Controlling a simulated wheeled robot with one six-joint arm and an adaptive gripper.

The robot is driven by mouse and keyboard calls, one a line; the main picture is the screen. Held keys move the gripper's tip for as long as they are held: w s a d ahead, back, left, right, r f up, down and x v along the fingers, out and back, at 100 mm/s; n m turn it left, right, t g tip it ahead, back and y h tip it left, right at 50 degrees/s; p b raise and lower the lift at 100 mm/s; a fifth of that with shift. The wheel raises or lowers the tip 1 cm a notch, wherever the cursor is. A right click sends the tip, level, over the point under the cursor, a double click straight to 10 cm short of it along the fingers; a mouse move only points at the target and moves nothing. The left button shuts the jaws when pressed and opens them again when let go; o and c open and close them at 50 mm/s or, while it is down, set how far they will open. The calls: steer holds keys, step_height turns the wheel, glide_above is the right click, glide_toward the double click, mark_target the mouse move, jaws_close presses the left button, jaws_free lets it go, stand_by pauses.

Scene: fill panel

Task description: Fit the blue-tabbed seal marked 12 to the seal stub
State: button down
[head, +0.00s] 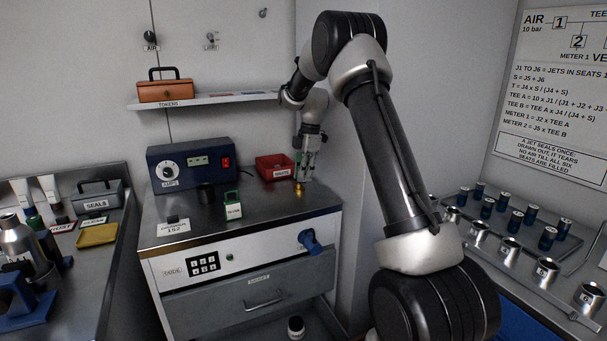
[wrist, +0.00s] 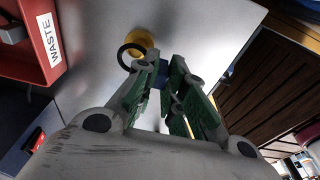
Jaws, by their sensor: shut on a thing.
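My gripper (head: 303,170) is low over the right rear of the cabinet top. In the wrist view my gripper (wrist: 163,80) is shut on the seal's blue tab (wrist: 157,73). The seal's black ring (wrist: 131,56) sticks out past the fingertips. A yellow brass stub (wrist: 143,40) stands just beyond; the ring overlaps its left edge in this view. I cannot tell whether the ring is around the stub or beside it. The stub (head: 299,191) also shows below the fingertips in the head view. The number on the tab cannot be read.
A red waste bin (head: 272,168) stands close left of my gripper. A seals case (head: 95,197) stands on the left bench.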

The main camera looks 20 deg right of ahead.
mark_target(304, 182)
steer(key=shift+f, duration=1.6)
steer(key=c, duration=1.4)
jaws_free()
steer(key=shift+r, duration=0.1)
steer(key=r, duration=0.4)
steer(key=d+r, duration=0.1)
steer(key=r, duration=0.6)
steer(key=shift+d+r, duration=0.3)
steer(key=shift+d, duration=0.1)
